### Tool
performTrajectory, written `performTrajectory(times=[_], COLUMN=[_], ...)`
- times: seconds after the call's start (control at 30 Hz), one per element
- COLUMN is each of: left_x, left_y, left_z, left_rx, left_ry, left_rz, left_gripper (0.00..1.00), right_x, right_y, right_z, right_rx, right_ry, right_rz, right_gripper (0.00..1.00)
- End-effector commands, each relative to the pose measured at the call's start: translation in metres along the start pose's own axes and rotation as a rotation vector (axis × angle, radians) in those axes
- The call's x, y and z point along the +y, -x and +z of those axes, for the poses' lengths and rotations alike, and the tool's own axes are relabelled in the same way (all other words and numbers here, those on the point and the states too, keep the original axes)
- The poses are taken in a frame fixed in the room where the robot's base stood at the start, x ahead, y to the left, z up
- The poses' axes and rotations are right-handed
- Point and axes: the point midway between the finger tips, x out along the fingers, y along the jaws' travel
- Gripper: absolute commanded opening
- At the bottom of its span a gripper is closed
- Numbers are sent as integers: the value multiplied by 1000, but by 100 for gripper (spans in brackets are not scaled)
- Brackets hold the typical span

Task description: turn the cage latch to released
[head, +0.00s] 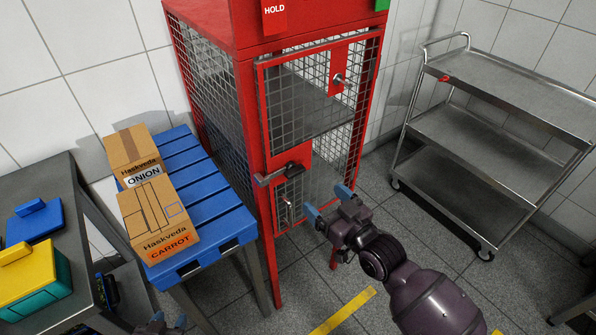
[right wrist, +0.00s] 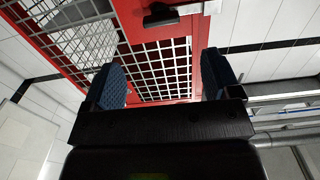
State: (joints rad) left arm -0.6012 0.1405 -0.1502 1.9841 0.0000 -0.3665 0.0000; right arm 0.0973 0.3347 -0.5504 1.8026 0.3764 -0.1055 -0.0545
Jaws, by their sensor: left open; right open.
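The red cage (head: 248,110) with grey mesh stands in the middle of the head view. A black-and-grey latch handle (head: 284,173) crosses its front, roughly horizontal, on a red plate. The black latch part also shows at the top of the right wrist view (right wrist: 174,14). My right gripper (head: 328,203) is open and empty, with blue fingertips, in front of and slightly below the latch, apart from it. In the right wrist view its two fingers (right wrist: 161,80) are spread with mesh behind them. My left gripper (head: 169,321) is open at the bottom edge, mostly cut off.
Cartons marked ONION (head: 132,149) and CARROT (head: 158,217) lie on a blue slatted table (head: 217,205) left of the cage. A steel shelf cart (head: 470,128) stands right. A silver knob (head: 339,79) is higher on the cage front. A HOLD sign (head: 274,14) is above.

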Motion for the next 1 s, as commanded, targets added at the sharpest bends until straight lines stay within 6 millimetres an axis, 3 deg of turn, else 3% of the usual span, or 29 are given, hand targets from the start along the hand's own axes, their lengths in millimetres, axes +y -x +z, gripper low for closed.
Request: performTrajectory(times=[0.17,0.6,0.8,1.0], left_x=[-1,0,0,0], left_y=[3,-1,-3,-3], left_z=[6,2,0,0], left_rx=[-11,0,4,5], left_ry=[0,-3,-3,-3], left_rz=[-2,0,1,1], left_gripper=[43,43,43,43], right_x=[0,0,0,0], right_y=[-18,-88,-104,-106], right_z=[0,0,0,0], right_rx=[2,1,1,0], right_ry=[0,-1,0,0], right_rz=[-2,-1,0,0], right_gripper=[83,83,83,83])
